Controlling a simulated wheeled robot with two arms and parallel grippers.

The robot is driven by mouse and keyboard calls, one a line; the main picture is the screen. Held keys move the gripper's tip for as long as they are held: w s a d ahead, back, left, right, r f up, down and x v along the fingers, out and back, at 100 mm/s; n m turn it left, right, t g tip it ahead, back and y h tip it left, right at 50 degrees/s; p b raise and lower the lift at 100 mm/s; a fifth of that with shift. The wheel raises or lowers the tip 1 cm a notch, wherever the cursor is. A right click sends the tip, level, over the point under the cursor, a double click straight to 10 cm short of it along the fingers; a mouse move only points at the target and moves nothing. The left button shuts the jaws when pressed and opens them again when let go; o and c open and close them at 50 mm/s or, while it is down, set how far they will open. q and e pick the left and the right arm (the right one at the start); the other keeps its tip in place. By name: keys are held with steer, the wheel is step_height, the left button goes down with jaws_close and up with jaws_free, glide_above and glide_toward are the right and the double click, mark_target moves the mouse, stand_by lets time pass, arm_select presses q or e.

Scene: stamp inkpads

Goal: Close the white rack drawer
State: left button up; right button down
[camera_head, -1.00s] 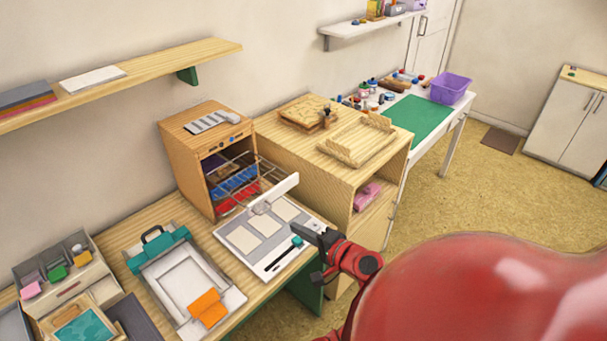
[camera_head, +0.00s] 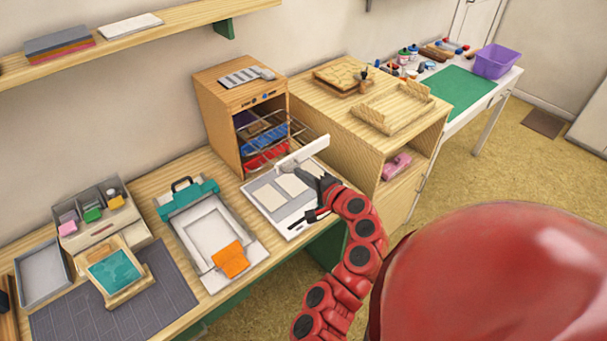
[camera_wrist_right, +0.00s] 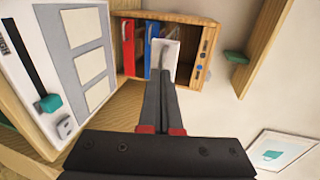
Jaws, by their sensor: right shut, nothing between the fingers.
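The wooden rack cabinet (camera_head: 220,125) stands on the bench with its front open. Wire racks with blue and red contents show inside. One rack is pulled out, and its white front panel (camera_head: 308,150) stands upright, out from the cabinet, above a white printed board. My right gripper (camera_head: 305,170) is shut and empty, with its tips close to the panel's outer side. In the right wrist view its fingers (camera_wrist_right: 164,80) point at the white panel (camera_wrist_right: 168,48) and overlap it; I cannot tell if they touch. My left gripper is not in view.
A teal-clipped white frame (camera_head: 205,225) with an orange piece lies to the left. A taller wooden cabinet (camera_head: 345,130) stands close on the right.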

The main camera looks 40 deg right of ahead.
mark_target(258, 140)
steer(key=r+b+x, duration=0.1)
steer(key=x, duration=0.6)
steer(key=r+b+x, duration=0.1)
steer(key=r+x, duration=0.1)
steer(key=x, duration=0.4)
steer(key=w+a+r+b+x, duration=0.1)
steer(key=x, duration=0.6)
steer(key=shift+w+r+b, duration=0.15)
steer(key=shift+w+b, duration=0.15)
steer(key=shift+b, duration=0.05)
steer(key=shift+r, duration=0.3)
steer(key=shift+w, duration=0.1)
